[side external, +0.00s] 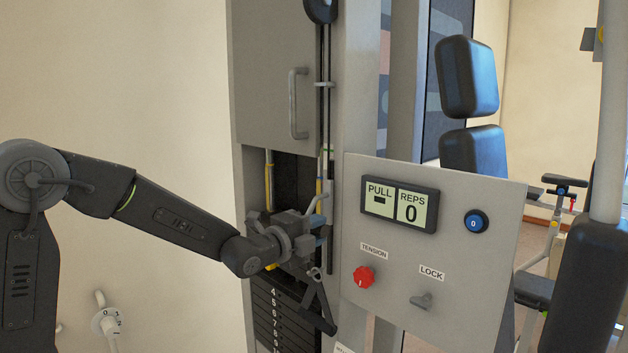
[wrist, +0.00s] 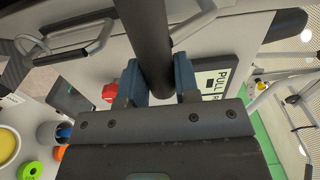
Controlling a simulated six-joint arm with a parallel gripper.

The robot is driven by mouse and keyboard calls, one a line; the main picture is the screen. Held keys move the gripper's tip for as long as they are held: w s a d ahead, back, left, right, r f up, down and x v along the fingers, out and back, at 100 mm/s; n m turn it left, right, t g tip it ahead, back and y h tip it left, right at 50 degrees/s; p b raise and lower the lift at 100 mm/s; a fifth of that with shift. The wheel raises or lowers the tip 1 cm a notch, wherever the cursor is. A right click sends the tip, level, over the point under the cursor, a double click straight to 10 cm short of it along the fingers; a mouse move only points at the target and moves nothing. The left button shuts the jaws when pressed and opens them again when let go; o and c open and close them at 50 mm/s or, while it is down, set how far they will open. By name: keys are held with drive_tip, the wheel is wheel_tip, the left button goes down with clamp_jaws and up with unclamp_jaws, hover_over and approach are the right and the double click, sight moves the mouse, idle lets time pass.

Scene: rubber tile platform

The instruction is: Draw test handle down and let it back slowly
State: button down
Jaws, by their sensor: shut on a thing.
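My gripper (side external: 321,222) is in front of the weight machine's column, just left of the display panel. In the wrist view, its two blue fingertips (wrist: 162,82) are closed on either side of a dark round bar, which I take to be the test handle (wrist: 146,38). In the side view the gripped part is mostly hidden by the gripper. A dark triangular piece (side external: 320,305) hangs just below the gripper, in front of the weight stack (side external: 275,318). The panel display (side external: 400,205) reads PULL with a dash and REPS 0.
A cabinet handle (side external: 298,103) sticks out above. Cables and thin rods run down the column.

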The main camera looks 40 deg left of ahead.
drive_tip(key=shift+r, duration=3.45)
drive_tip(key=c, duration=1.2)
unclamp_jaws()
drive_tip(key=o, duration=0.9)
drive_tip(key=shift+r, duration=0.2)
drive_tip(key=s, duration=0.7)
